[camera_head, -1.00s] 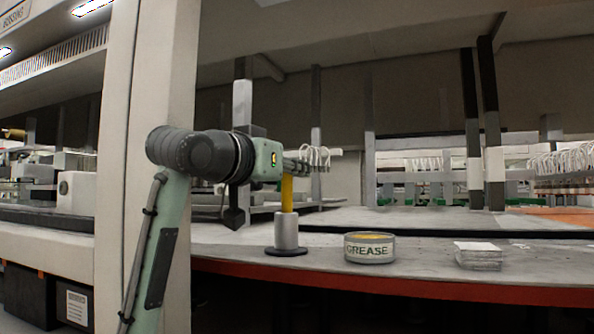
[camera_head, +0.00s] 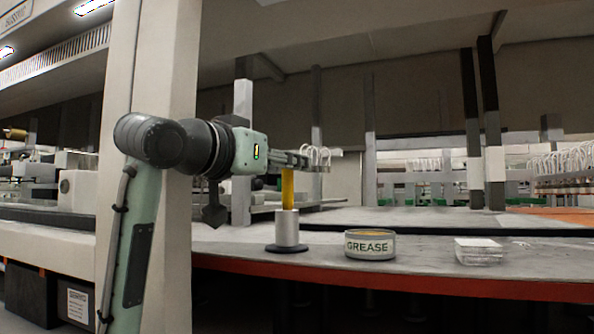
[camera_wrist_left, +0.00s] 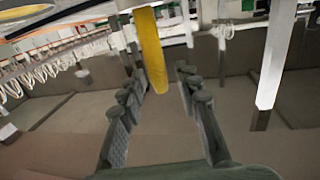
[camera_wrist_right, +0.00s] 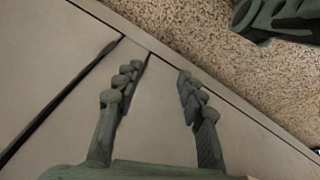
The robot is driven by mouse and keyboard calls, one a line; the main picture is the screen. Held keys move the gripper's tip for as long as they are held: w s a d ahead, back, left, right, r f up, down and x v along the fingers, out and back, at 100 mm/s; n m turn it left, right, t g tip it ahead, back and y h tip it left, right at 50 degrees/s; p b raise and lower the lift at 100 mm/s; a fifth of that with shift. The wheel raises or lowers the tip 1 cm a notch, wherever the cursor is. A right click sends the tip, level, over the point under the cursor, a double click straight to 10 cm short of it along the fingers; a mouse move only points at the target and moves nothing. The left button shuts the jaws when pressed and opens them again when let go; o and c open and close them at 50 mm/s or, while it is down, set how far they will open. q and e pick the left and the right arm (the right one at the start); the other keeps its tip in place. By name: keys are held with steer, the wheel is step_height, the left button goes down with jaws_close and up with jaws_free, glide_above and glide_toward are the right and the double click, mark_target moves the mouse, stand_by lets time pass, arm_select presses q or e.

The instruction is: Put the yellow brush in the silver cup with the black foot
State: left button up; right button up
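The yellow brush (camera_head: 288,189) stands upright with its lower part in the silver cup (camera_head: 287,227). The cup's flat black foot (camera_head: 287,248) rests on the bench near its front edge. My left gripper (camera_head: 304,160) is at the brush's upper end, seen side-on. In the left wrist view my left fingers (camera_wrist_left: 160,82) are open, and the end of the yellow brush (camera_wrist_left: 152,50) shows between them with gaps at both sides. The brush's lower end is hidden in the cup. In the right wrist view my right gripper (camera_wrist_right: 155,75) is open and empty, away from the bench items.
A grease tin (camera_head: 370,245) stands right of the cup. A stack of pale cards (camera_head: 478,251) lies farther right. The bench (camera_head: 420,260) between them is clear. A large pale post (camera_head: 150,70) rises at the left, behind my left arm.

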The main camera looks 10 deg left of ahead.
arm_select(q)
steer(key=b+v, duration=0.1)
steer(key=v, duration=0.7)
steer(key=shift+s, duration=0.25)
arm_select(e)
steer(key=r, duration=0.1)
steer(key=w+r, duration=0.2)
steer(key=r, duration=0.1)
steer(key=shift+a, duration=0.15)
arm_select(q)
steer(key=shift+a, duration=0.1)
arm_select(e)
steer(key=shift+a+f, duration=0.1)
